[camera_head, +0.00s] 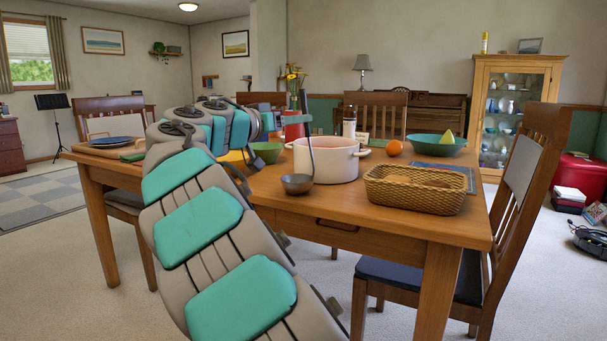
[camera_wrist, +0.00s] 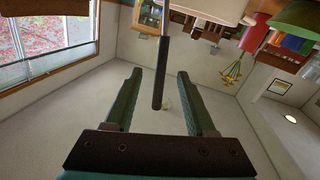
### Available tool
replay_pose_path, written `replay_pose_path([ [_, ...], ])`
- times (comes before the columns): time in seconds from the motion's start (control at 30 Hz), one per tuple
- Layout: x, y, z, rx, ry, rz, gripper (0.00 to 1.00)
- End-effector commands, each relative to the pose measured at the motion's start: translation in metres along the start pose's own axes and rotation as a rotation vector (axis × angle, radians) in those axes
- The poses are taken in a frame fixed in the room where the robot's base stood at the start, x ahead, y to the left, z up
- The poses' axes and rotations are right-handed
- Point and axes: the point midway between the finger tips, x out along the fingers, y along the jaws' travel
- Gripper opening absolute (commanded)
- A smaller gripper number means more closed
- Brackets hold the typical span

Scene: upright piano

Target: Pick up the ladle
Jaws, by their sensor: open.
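The ladle (camera_head: 297,184) is upright in front of the white pot (camera_head: 334,164), its round metal bowl low by the table top and its thin shaft rising past the pot's left side to a dark handle. In the wrist view the dark handle (camera_wrist: 160,78) lies between my two green fingers, with a visible gap on each side. My gripper (camera_wrist: 159,73) is open around the handle. In the head view my gripper is at the handle's upper part, small and partly hidden by my arm.
A wicker basket (camera_head: 417,190) stands right of the ladle on the wooden table (camera_head: 372,220). A green bowl (camera_head: 265,152), an orange (camera_head: 394,148) and a larger teal bowl (camera_head: 436,145) are also on it. Chairs surround the table.

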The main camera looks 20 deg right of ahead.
Motion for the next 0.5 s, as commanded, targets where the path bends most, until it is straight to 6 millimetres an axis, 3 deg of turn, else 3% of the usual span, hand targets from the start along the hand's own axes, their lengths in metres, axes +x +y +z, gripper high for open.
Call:
replay_pose_path([
  [0.5,0.043,-0.003,-0.006,0.013,0.013,-0.005,0.56],
])
